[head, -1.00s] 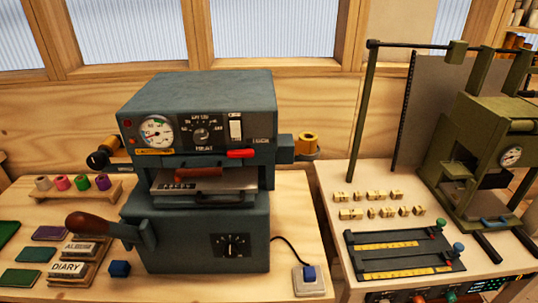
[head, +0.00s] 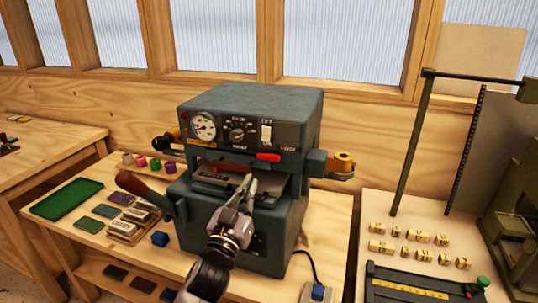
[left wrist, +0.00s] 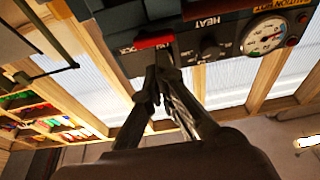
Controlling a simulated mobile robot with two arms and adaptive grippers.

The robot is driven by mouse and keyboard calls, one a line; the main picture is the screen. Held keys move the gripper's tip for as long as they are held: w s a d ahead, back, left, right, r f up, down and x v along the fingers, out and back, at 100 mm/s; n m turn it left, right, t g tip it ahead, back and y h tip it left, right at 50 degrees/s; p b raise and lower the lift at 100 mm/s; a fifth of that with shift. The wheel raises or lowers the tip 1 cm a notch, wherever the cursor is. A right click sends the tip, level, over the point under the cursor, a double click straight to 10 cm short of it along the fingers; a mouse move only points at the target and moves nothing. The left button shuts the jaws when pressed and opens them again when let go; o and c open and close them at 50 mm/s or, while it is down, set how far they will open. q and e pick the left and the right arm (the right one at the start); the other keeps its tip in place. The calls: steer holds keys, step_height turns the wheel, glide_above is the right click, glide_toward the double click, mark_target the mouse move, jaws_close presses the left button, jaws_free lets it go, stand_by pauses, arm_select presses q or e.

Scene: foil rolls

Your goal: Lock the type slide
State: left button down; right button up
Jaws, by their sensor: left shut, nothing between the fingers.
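The dark teal foil press (head: 250,105) stands on the wooden bench. A red lever (head: 268,157) sits on its front by a partly hidden label; the lever also shows in the left wrist view (left wrist: 153,42). The type slide (head: 212,179), a grey plate with a brown handle, sits in the opening below, partly hidden by my gripper. My left gripper (head: 250,184) is shut and empty in front of the opening, its tips just below the red lever in the head view. In the left wrist view the tips (left wrist: 154,76) appear close to the lever; contact cannot be told.
A brown-handled lever (head: 134,185) juts from the press's left side. Foil rolls (head: 155,164), coloured pads and type blocks lie left. Brass type (head: 410,237) and a composing tray (head: 420,284) lie on the right bench.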

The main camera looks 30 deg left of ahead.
mark_target(262, 151)
arm_select(q)
steer(key=shift+s+r+t, duration=0.2)
steer(key=shift+r+t, duration=0.1)
steer(key=shift+r, duration=0.7)
steer(key=shift+a, duration=0.1)
steer(key=p+x, duration=0.3)
steer(key=x, duration=0.7)
steer(key=shift+f, duration=0.1)
